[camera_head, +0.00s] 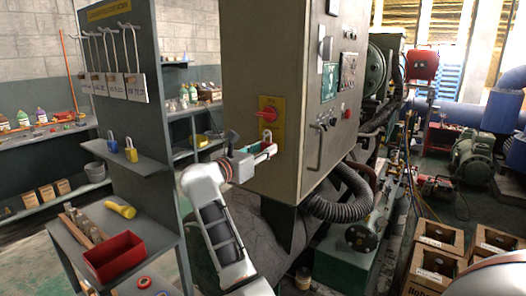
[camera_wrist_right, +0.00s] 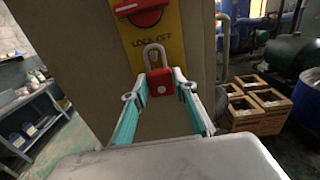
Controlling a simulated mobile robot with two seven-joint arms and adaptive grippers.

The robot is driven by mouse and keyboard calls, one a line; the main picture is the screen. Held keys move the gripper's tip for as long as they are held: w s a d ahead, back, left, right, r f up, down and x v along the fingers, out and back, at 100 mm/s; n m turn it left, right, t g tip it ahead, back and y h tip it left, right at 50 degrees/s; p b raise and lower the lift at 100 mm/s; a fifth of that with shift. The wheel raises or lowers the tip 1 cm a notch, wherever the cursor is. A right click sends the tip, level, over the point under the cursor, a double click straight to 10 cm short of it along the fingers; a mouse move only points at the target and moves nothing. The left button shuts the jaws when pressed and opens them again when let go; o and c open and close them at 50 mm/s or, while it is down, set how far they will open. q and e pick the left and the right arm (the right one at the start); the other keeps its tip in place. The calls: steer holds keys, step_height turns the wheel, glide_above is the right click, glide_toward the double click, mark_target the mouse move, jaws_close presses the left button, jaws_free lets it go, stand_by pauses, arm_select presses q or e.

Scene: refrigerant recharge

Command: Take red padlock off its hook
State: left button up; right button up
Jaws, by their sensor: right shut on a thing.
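The red padlock (camera_wrist_right: 161,82) is between the fingertips of my right gripper (camera_wrist_right: 160,88) in the wrist view, upright with its grey shackle on top. The shackle overlaps the yellow lock-off plate (camera_wrist_right: 172,42), below a red switch (camera_wrist_right: 146,14); I cannot tell whether it passes through anything there. In the head view my right gripper (camera_head: 264,153) is at the cabinet face, just below the yellow plate (camera_head: 271,124) and its red switch (camera_head: 268,113). Several hooks with white tags (camera_head: 136,88) hang on the grey panel at left. My left gripper is out of view.
The grey cabinet (camera_head: 262,60) rises close to my right gripper. A blue padlock (camera_head: 113,143) and a yellow-blue one (camera_head: 131,151) stand on a shelf at left. A red bin (camera_head: 114,256) and a yellow object (camera_head: 120,209) are on the lower bench. Wooden crates (camera_head: 437,262) stand at lower right.

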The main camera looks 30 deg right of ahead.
steer(key=shift+r, duration=0.6)
steer(key=shift+a, duration=0.15)
